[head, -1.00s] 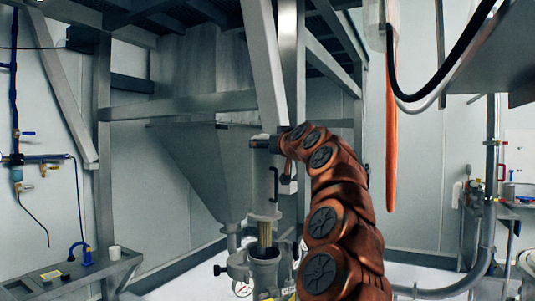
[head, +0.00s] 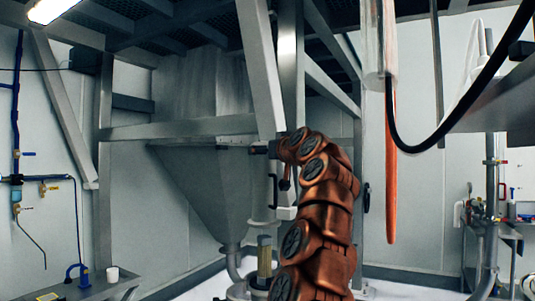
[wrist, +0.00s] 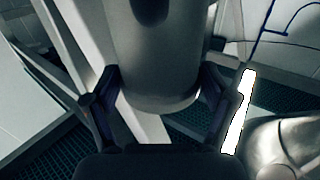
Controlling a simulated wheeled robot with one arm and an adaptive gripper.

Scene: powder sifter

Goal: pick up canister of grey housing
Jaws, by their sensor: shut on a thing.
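My gripper (wrist: 160,88) is shut on the grey canister (wrist: 165,50). In the wrist view its two dark fingers lie on either side of the round grey body, whose lower end shows between them. In the head view my gripper (head: 259,149) is at the end of the copper arm, and the canister (head: 262,196) hangs upright below it, hard to tell from the grey hopper behind. A black handle (head: 273,190) shows on its right side. Below it a tan filter element (head: 264,262) stands upright in the housing (head: 238,290), mostly cut off by the lower picture edge.
The large grey hopper (head: 190,175) and its steel frame (head: 262,70) stand close behind and above. A bench (head: 100,287) with a white cup (head: 112,274) is at lower left. An orange tube (head: 391,180) hangs to the right of my arm.

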